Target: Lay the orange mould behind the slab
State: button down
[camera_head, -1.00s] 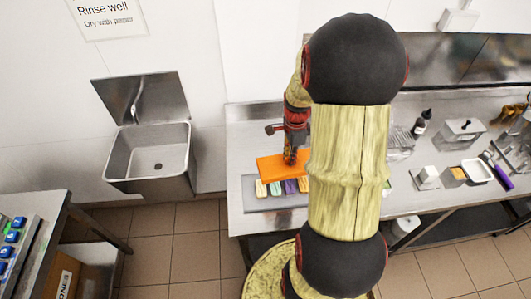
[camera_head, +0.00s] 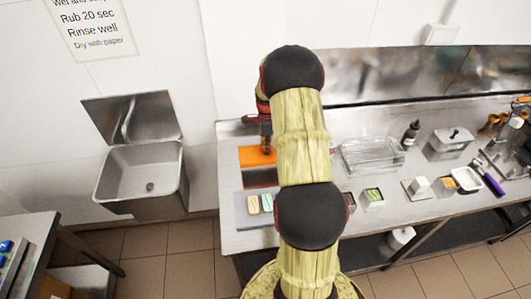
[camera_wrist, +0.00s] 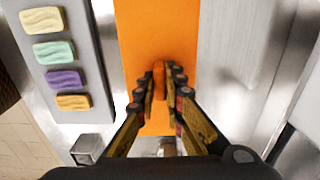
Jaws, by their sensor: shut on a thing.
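The orange mould (camera_head: 256,157) is a flat orange piece at the back left of the steel counter, partly hidden by my arm. It also fills the middle of the wrist view (camera_wrist: 150,35). My gripper (camera_wrist: 160,75) is shut on a raised orange rib of it; in the head view the gripper (camera_head: 266,148) is over the mould. The grey slab (camera_head: 243,206) lies nearer the counter's front, with a bare strip between it and the mould. In the wrist view the slab (camera_wrist: 88,20) is left of the mould. I cannot tell whether the mould touches the counter.
Pastel bars (camera_wrist: 52,51) lie on the slab. A small metal block (camera_wrist: 88,148) shows beside it. Clear trays (camera_head: 371,155), small tubs (camera_head: 373,196) and a dark bottle (camera_head: 411,134) stand farther right on the counter (camera_head: 232,140). A sink (camera_head: 142,172) is at left.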

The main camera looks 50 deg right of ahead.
jog(key=f, duration=0.1)
jog(key=w+d+f, duration=0.2)
jog(key=shift+w+f, duration=0.1)
jog(key=shift+f, duration=0.15)
jog(key=shift+w+f, duration=0.1)
jog(key=shift+f, duration=1.5)
jog(key=shift+f, duration=0.1)
jog(key=c, duration=1.9)
grip_release()
